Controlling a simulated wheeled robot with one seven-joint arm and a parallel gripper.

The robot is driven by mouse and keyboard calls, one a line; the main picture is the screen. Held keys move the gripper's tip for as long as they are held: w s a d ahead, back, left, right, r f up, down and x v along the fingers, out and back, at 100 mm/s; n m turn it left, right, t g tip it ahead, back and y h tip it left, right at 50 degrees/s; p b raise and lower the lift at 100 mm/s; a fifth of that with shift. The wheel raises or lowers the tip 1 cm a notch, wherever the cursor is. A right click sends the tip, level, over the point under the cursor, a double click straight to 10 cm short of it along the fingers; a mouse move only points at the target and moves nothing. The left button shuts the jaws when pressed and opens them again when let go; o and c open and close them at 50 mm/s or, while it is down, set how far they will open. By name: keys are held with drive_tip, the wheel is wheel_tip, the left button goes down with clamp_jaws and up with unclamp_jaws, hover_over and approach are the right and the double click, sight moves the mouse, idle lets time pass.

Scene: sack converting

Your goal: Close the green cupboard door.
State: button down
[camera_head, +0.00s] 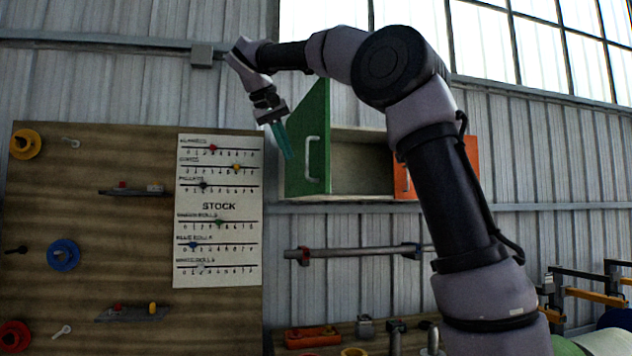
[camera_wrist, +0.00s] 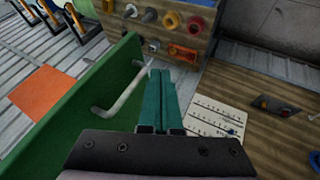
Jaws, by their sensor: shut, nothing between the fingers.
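The green cupboard door (camera_head: 316,125) stands open on the left of the wall cupboard (camera_head: 361,168), swung outward. Its pale bar handle (camera_head: 313,158) faces left. The open left compartment shows bare. My gripper (camera_head: 289,155) is shut and empty, its teal fingers pointing down at the door's left edge, on the handle side. In the wrist view, my gripper (camera_wrist: 160,73) is just right of the door (camera_wrist: 75,115) and its handle (camera_wrist: 122,92), seemingly apart from them. Whether the fingers touch the door cannot be told.
The orange door (camera_head: 403,182) is partly hidden behind my arm. A wooden board (camera_head: 90,220) with a stock chart (camera_head: 219,210) hangs to the left. A rail (camera_head: 350,252) runs below the cupboard, above a bench with tools.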

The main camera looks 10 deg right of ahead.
drive_tip(key=w+d+f, duration=0.4)
drive_tip(key=d+f, duration=0.4)
drive_tip(key=shift+w, duration=0.25)
drive_tip(key=shift+d, duration=0.15)
